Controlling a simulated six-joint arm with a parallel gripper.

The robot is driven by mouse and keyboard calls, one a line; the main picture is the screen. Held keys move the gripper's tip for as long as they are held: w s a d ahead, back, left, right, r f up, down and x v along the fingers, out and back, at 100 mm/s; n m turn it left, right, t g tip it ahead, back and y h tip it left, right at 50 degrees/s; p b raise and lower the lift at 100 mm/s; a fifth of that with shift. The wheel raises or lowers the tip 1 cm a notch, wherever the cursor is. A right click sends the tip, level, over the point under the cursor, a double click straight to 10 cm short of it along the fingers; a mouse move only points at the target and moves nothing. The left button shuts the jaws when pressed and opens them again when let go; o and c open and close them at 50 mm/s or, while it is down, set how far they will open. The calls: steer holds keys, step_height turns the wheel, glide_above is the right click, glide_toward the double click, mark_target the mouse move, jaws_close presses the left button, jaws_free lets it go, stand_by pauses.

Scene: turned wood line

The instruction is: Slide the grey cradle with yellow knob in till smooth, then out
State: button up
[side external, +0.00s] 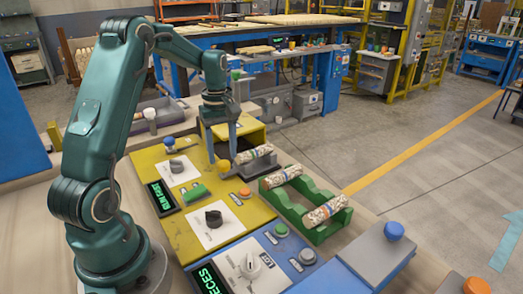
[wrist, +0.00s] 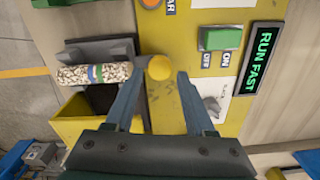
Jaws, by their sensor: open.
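The cradle (wrist: 118,48) is outside the housing's dark opening (wrist: 103,97). The yellow knob (wrist: 159,68) is at the cradle's end, and also shows in the side view (side external: 223,165). My gripper (wrist: 159,76) is open, its fingertips either side of the knob with gaps. I cannot tell whether either touches it.
A green rack (side external: 312,205) with two similar speckled pieces stands right of the panel. The yellow panel carries a green switch (wrist: 221,38), a display (wrist: 261,58) reading RUN FAST, dials and an orange button (side external: 244,193). A blue panel (side external: 255,262) adjoins it.

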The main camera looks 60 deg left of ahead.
steer(key=shift+f, duration=1.15)
steer(key=shift+c, duration=0.3)
jaws_close()
steer(key=shift+r, duration=0.1)
